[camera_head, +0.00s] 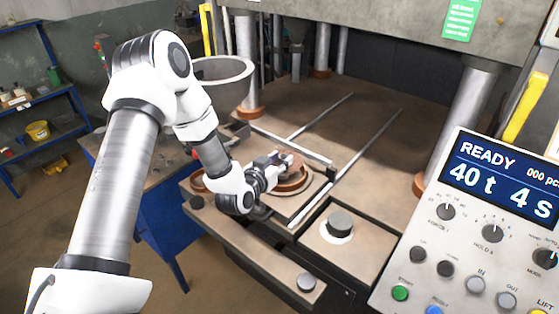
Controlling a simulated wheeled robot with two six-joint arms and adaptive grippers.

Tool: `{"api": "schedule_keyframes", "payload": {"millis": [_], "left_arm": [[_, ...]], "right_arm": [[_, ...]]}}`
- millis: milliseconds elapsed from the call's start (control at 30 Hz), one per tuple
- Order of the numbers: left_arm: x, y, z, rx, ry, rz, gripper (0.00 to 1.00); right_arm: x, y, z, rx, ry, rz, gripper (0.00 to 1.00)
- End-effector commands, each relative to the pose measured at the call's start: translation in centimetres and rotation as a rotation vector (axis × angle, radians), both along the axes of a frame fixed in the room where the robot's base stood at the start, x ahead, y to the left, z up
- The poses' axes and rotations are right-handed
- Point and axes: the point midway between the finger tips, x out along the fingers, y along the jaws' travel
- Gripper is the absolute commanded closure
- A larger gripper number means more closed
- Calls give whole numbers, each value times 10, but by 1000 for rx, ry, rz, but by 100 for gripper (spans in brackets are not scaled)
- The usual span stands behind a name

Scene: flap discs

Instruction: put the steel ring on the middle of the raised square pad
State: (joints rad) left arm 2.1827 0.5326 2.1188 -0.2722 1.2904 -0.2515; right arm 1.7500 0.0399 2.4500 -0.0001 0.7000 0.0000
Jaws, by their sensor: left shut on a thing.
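My left gripper (279,164) reaches in from the left, low over the press bed. It is shut on a small round piece, apparently the steel ring (296,164), whose outline is partly hidden by the fingers. Right under it a brown round disc (292,187) lies on a raised square pad (296,209). I cannot tell whether the held piece touches the disc. My right gripper is not in view.
Another brown round piece (197,184) lies left of my wrist. A dark knob (340,222) stands on a white patch at front right. Two rails run back across the bed (330,110). A grey bowl (222,82), press columns and a control panel (470,240) surround it.

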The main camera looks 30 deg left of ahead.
Motion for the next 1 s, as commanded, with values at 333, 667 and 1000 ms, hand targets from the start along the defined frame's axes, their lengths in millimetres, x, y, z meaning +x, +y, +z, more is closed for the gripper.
{"api": "schedule_keyframes", "payload": {"millis": [333,667,1000], "left_arm": [[0,0,0,0,1,0,35],[0,0,9,-1,-1,1,35],[0,0,83,-2,-4,0,35]], "right_arm": [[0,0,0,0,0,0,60],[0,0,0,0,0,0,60],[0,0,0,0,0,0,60]]}}
